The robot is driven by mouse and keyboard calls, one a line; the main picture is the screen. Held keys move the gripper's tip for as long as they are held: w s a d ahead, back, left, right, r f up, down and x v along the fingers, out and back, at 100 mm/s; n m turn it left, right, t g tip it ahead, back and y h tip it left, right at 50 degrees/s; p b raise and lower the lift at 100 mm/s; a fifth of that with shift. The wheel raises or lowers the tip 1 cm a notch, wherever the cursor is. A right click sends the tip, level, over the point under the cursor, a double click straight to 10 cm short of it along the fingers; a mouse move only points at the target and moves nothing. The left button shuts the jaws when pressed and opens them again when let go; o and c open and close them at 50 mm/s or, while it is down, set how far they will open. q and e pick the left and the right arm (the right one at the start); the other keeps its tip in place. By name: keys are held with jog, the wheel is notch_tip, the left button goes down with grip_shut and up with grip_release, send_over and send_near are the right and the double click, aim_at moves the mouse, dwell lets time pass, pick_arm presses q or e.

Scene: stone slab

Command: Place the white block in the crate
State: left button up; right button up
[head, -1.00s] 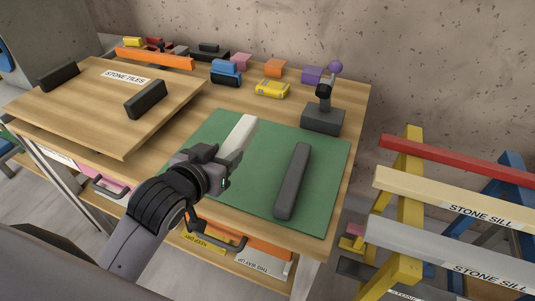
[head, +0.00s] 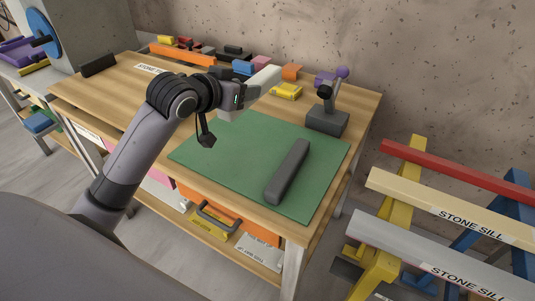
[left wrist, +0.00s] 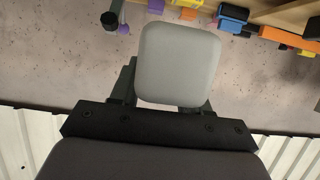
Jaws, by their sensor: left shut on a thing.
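The white block (head: 262,80) is a long pale bar in my left gripper (head: 238,96). In the head view the gripper is shut on its near end and holds it raised above the workbench, past the back of the green mat (head: 225,147). In the left wrist view the block (left wrist: 178,62) shows end-on, as a pale rounded square between the jaws (left wrist: 160,95). The rear part of the gripper is partly hidden by my wrist in the head view. I cannot make out a crate for certain. My right gripper is not in view.
A dark grey bar (head: 288,172) lies on the mat. A grey stand with a purple knob (head: 327,119) is at the bench's back right. Coloured blocks, one yellow (head: 286,91), line the back. Racks with stone sills (head: 440,205) stand right. Most of the mat is clear.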

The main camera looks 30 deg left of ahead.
pick_arm(q)
jog(key=shift+w+a+r, duration=0.1)
jog(key=shift+r, duration=0.35)
notch_tip(320, 180, down, 20)
jog(key=shift+r+b, duration=0.1)
jog(key=shift+b, duration=0.65)
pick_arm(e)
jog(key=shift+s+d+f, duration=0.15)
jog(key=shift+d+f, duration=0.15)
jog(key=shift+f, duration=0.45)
pick_arm(q)
jog(key=o, duration=1)
